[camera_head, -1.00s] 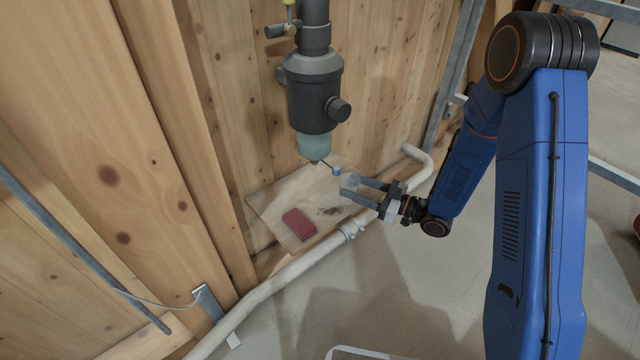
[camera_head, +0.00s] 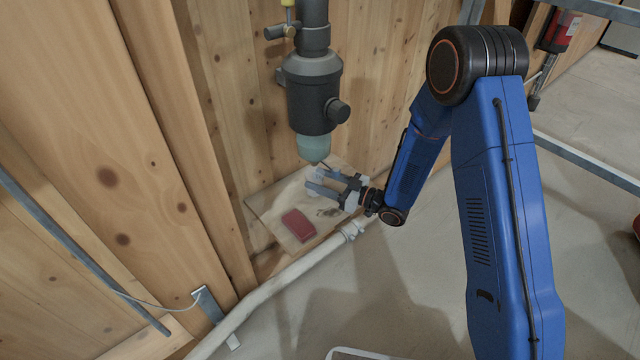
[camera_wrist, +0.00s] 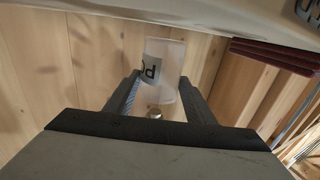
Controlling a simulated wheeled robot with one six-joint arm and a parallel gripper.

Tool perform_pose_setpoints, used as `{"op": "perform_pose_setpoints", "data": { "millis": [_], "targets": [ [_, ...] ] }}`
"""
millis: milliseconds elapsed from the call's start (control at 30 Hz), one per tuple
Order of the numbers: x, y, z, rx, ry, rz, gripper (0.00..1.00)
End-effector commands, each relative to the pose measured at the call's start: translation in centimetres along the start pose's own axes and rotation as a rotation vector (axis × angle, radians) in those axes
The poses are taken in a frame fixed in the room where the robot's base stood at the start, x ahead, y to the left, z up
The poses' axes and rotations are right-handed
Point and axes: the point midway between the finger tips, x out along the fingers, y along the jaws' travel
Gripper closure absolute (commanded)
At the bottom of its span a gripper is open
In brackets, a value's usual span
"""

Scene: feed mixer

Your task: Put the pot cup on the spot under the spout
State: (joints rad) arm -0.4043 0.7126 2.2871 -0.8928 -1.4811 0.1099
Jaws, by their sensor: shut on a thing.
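The pot cup (camera_wrist: 163,70) is a small translucent cup with a dark-lettered label. In the wrist view it stands between the two fingers of my gripper (camera_wrist: 160,92), which is shut on it. In the head view my gripper (camera_head: 318,182) reaches in from the right, over the wooden board (camera_head: 265,206). There the cup (camera_head: 314,184) shows faintly at the fingertips, just below the spout (camera_head: 314,149), a teal nozzle under a dark grey mixer body. Whether the cup touches the board is unclear. The spot itself cannot be made out.
A red block (camera_head: 298,225) lies on the board, left of and nearer than my gripper; it also shows in the wrist view (camera_wrist: 275,55). A pale pipe (camera_head: 285,276) runs along the board's front edge. A wooden wall (camera_head: 235,110) stands close behind.

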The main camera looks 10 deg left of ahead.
Motion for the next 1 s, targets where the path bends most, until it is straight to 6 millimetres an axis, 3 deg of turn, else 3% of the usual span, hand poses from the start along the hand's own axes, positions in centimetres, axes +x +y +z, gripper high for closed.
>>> {"op": "perform_pose_setpoints", "data": {
  "millis": [133,533,567,633,1000],
  "targets": [
    [0.0,0.0,1.5,0.001,-0.001,-0.001,0.75],
    [0.0,0.0,1.9,0.000,0.000,-0.001,0.75],
    [0.0,0.0,1.9,0.000,0.000,-0.001,0.46],
    [0.0,0.0,1.9,-0.001,0.000,-0.001,0.32],
    [0.0,0.0,1.6,-0.001,0.001,-0.001,0.32]
  ]
}}
